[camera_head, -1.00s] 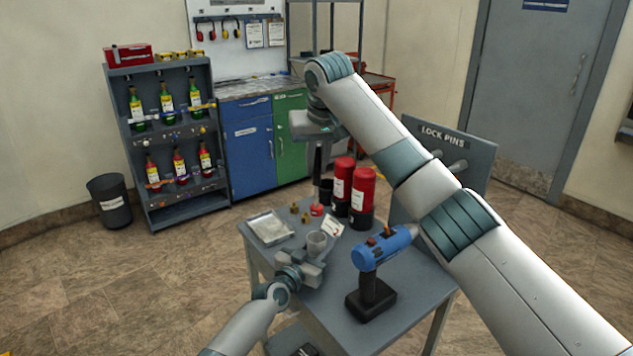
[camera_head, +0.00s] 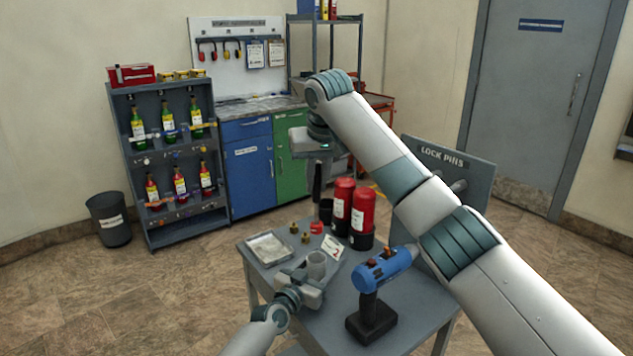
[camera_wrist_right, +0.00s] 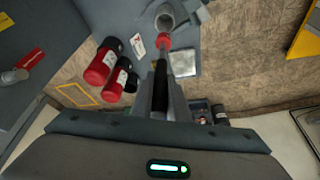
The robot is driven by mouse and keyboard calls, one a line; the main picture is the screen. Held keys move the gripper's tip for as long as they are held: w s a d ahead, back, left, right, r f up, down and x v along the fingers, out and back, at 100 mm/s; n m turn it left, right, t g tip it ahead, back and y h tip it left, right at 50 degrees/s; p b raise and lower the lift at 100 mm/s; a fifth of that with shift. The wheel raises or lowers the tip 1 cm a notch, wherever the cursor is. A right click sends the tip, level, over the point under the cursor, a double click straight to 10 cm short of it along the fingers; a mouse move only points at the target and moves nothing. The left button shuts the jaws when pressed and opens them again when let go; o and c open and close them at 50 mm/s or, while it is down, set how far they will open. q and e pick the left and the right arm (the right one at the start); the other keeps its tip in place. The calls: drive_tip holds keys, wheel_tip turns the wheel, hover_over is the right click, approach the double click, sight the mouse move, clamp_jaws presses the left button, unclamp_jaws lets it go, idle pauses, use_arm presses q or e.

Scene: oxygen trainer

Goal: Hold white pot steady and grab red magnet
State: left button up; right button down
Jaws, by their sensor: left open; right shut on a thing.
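The white pot (camera_head: 316,264), greyish and open at the top, stands upright on the grey table (camera_head: 403,337); it also shows in the right wrist view (camera_wrist_right: 165,19). My left gripper (camera_head: 314,284) is open and low at the pot's near side; whether its fingers touch the pot I cannot tell. My right gripper (camera_head: 317,158) is above the table, shut on the black handle of a rod with a red end, the red magnet (camera_wrist_right: 163,40). The rod hangs down, its red end (camera_head: 316,227) behind the pot in the head view. The right fingertips are partly hidden.
Two red cylinders with black bases (camera_head: 362,215) stand right of the rod. A blue drill (camera_head: 372,290) stands at the table's right front. A shallow tray (camera_head: 268,248), small brass pieces and a white card (camera_head: 333,247) lie close around the pot. A LOCK PINS panel (camera_head: 465,180) rises at right.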

use_arm(q)
drive_tip(key=shift+s, duration=0.15)
drive_tip(key=shift+s+a, duration=0.3)
drive_tip(key=shift+s, duration=0.2)
drive_tip(key=v, duration=1)
drive_tip(key=shift+s+a, duration=0.15)
drive_tip(key=shift+a, duration=0.15)
drive_tip(key=shift+f, duration=0.1)
